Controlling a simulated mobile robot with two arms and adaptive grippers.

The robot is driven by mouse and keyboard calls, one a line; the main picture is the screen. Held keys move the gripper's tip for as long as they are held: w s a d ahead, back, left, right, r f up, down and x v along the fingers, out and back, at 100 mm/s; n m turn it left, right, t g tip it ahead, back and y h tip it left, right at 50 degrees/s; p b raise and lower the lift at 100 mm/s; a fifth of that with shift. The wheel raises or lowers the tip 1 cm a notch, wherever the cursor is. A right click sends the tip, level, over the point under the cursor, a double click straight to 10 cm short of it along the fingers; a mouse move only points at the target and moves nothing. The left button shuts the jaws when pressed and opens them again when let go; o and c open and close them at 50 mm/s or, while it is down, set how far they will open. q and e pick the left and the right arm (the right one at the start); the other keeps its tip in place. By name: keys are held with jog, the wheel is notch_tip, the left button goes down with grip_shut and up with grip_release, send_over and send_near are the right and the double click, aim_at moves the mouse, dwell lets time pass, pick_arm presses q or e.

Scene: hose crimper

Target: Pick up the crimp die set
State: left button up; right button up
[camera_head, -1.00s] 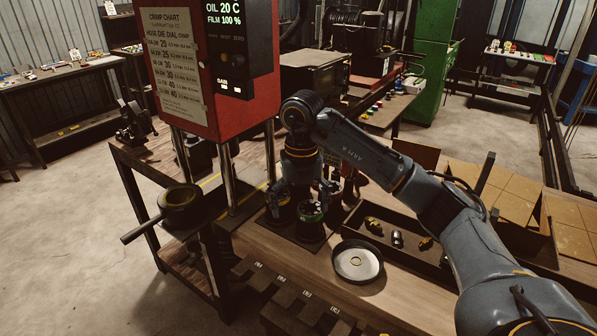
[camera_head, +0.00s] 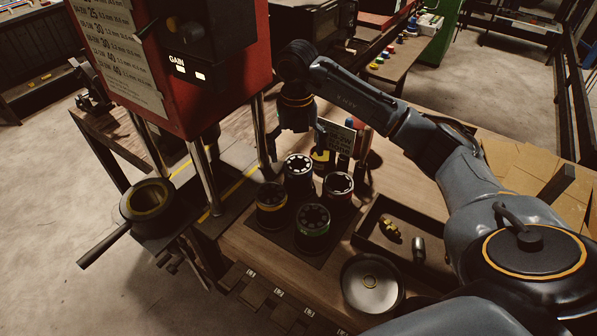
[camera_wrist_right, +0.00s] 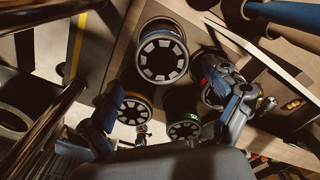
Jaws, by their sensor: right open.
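Several round crimp die sets with slotted tops stand upright on a dark mat (camera_head: 277,238). They are a pale-topped die set (camera_head: 298,168), a red-banded die set (camera_head: 339,186), a yellow-banded die set (camera_head: 271,204) and a green-banded die set (camera_head: 312,222). My right gripper (camera_head: 297,147) is open and empty, pointing down at the back of the group near the pale-topped one. In the right wrist view, the fingers (camera_wrist_right: 165,90) are spread around a view of the pale-topped (camera_wrist_right: 162,60), yellow-banded (camera_wrist_right: 136,108) and green-banded (camera_wrist_right: 184,131) die sets. I see no contact.
The red crimper (camera_head: 215,60) on metal posts stands left of the mat. A tray (camera_head: 440,262) with metal fittings and a round dish (camera_head: 371,284) lie to the right. A small sign and colored bottles (camera_head: 344,143) stand close behind the die sets.

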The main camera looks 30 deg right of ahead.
aim_at(299, 175)
notch_tip(299, 175, down, 3)
jog(key=shift+w+d+r, duration=0.1)
jog(key=shift+r, duration=0.1)
jog(key=shift+f+p, duration=0.85)
jog(key=shift+p, duration=0.05)
notch_tip(299, 175, down, 4)
jog(key=shift+d+r+p, duration=0.15)
jog(key=shift+r+p, duration=0.05)
jog(key=shift+p, duration=0.65)
jog(key=shift+f, duration=0.3)
jog(key=shift+c, duration=0.8)
jog(key=c, duration=1.4)
pick_arm(q)
jog(key=w+r, duration=0.1)
jog(key=r, duration=0.1)
jog(key=w+d+r, duration=0.1)
jog(key=w+r, duration=0.1)
pick_arm(e)
jog(key=shift+w+r, duration=0.1)
jog(key=shift+c, duration=1)
pick_arm(q)
jog(key=shift+f, duration=0.1)
